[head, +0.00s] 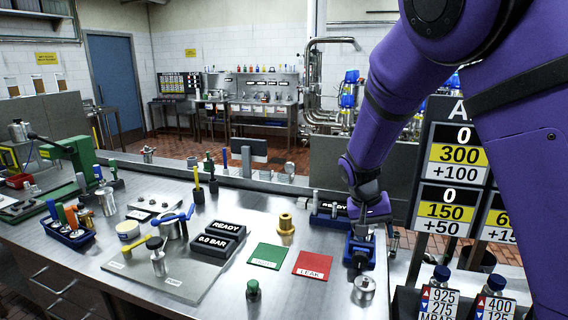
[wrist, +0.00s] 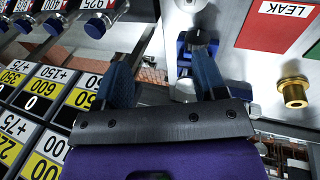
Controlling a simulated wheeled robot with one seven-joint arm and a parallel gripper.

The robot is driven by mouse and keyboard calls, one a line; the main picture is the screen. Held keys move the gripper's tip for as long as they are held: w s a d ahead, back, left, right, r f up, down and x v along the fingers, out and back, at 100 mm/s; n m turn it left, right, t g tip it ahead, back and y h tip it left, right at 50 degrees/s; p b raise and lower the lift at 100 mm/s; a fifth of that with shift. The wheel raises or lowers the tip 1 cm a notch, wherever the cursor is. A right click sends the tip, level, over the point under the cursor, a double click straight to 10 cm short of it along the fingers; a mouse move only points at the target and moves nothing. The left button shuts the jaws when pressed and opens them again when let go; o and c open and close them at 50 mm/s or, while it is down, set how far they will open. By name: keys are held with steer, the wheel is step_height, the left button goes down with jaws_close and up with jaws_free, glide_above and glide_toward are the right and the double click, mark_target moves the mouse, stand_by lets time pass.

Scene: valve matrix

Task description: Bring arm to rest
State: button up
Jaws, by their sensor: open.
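My purple arm comes down from the upper right in the head view. My gripper (head: 360,246) hangs at the right edge of the steel table (head: 322,232), just right of the red LEAK card (head: 313,264). In the wrist view my gripper (wrist: 165,70) has its two blue-grey fingers spread apart, with nothing seen between them. A blue fixture (wrist: 186,50) shows behind one finger; I cannot tell whether they touch.
A brass fitting (head: 286,226), a green card (head: 267,256), a green-topped part (head: 253,290) and a metal cylinder (head: 364,289) stand near. The READY display (head: 226,229) is further left. A number board (head: 450,165) and blue-capped bottles (head: 440,290) stand at right.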

steer(key=s+d+r+n+t+y, duration=0.1)
steer(key=s+d+r, duration=0.3)
steer(key=s+r, duration=0.6)
steer(key=s+d+r+n+t+y, duration=0.1)
steer(key=s+d+r+t, duration=0.3)
steer(key=s+r, duration=0.6)
steer(key=s+y, duration=0.1)
steer(key=s, duration=0.7)
steer(key=shift+s+r+n+y, duration=0.15)
steer(key=shift+s+n+y, duration=0.15)
steer(key=shift+s, duration=0.1)
